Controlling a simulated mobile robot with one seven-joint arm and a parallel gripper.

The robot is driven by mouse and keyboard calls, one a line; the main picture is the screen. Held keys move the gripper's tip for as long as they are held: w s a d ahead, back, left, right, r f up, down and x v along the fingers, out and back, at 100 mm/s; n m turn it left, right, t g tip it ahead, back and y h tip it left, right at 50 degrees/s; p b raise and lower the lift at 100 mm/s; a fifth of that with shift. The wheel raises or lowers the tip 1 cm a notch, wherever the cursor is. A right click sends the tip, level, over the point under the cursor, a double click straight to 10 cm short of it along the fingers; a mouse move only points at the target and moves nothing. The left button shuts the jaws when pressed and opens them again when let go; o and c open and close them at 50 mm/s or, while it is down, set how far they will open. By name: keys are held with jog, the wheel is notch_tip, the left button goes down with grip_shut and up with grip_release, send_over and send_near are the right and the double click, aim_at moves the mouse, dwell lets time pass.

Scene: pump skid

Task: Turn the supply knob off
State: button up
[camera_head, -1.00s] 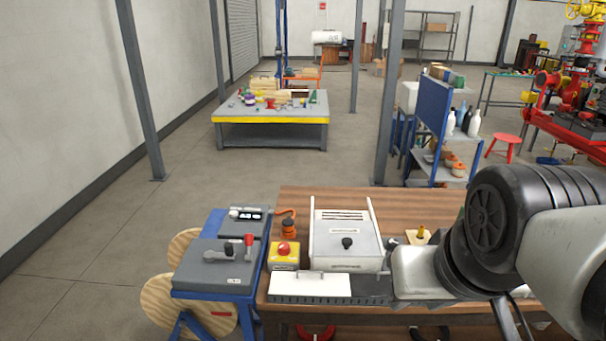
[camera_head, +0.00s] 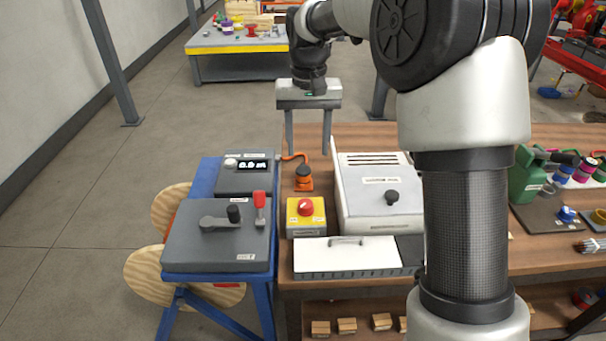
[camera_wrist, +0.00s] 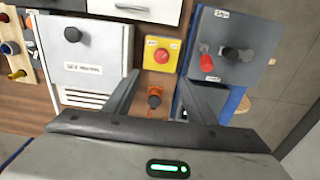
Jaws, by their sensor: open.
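A small orange fitting with a dark round knob (camera_head: 303,172) stands near the table's back left, with an orange pipe beside it. I take it for the supply knob, but no label on it is readable. The knob also shows in the wrist view (camera_wrist: 155,98), between my fingers in the picture. My gripper (camera_head: 308,152) points down, open and empty, above and behind the knob. Its fingers look apart from the knob. In the wrist view my gripper (camera_wrist: 160,80) spans it with wide spread fingers. Which way the knob is turned cannot be told.
A yellow box with a red button (camera_head: 306,207) stands in front of the knob. A light grey case with a black knob (camera_head: 392,196) is to the right. A grey box with a crank and red lever (camera_head: 259,200) and a display unit (camera_head: 245,176) are left.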

aim_at(306, 203)
jog(key=f, duration=0.6)
jog(key=f+b, duration=0.1)
jog(key=f, duration=0.5)
jog(key=f+b, duration=0.1)
jog(key=f, duration=0.5)
jog(key=shift+w+a+f, duration=0.2)
jog(key=shift+w+f, duration=0.05)
jog(key=c, duration=1)
jog(key=shift+c, duration=0.2)
